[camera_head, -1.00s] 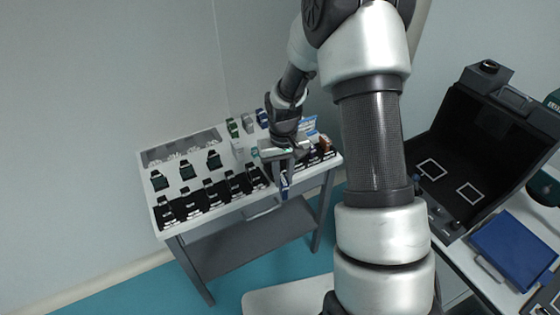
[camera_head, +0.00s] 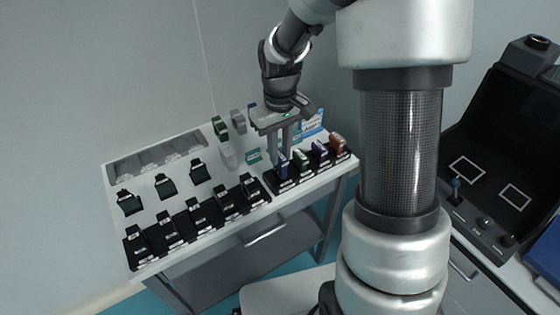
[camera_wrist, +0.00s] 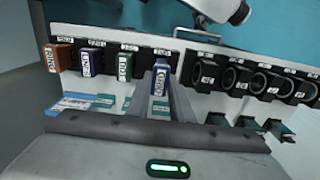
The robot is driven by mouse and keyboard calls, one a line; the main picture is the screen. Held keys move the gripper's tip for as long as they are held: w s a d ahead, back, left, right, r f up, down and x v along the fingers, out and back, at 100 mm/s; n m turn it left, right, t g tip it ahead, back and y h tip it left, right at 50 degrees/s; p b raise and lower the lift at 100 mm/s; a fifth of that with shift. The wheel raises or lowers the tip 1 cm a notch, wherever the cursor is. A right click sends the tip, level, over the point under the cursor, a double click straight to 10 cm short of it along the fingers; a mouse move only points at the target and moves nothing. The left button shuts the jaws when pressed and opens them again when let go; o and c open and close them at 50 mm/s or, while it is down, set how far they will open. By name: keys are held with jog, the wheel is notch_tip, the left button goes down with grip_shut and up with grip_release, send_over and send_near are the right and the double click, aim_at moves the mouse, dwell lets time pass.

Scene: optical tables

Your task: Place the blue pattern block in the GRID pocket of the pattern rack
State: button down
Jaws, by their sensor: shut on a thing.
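The blue pattern block (camera_head: 283,169) is between the fingers of my gripper (camera_head: 279,152), which are shut on it. It stands upright at the leftmost pocket of the black pattern rack (camera_head: 287,185), about level with its neighbours. The block also shows in the wrist view (camera_wrist: 160,76), between the fingertips (camera_wrist: 160,92), at the rack's end pocket. I cannot tell whether it rests on the pocket floor. The other pockets hold a green block (camera_wrist: 124,66), a purple-blue block (camera_wrist: 87,62) and an orange block (camera_wrist: 60,56). The pocket labels are too small to read surely.
A row of black holders (camera_head: 198,213) stands left of the rack along the table's front. Several dark green pieces (camera_head: 166,186) lie behind it. A grey tray (camera_head: 155,160) is at the back left. Green and grey blocks (camera_head: 238,122) stand behind the gripper.

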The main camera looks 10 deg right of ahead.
aim_at(280, 155)
jog(key=shift+f, duration=1.6)
jog(key=shift+f+b, duration=0.2)
jog(key=shift+b, duration=0.15)
jog(key=c, duration=1.6)
grip_release()
jog(key=shift+r, duration=0.15)
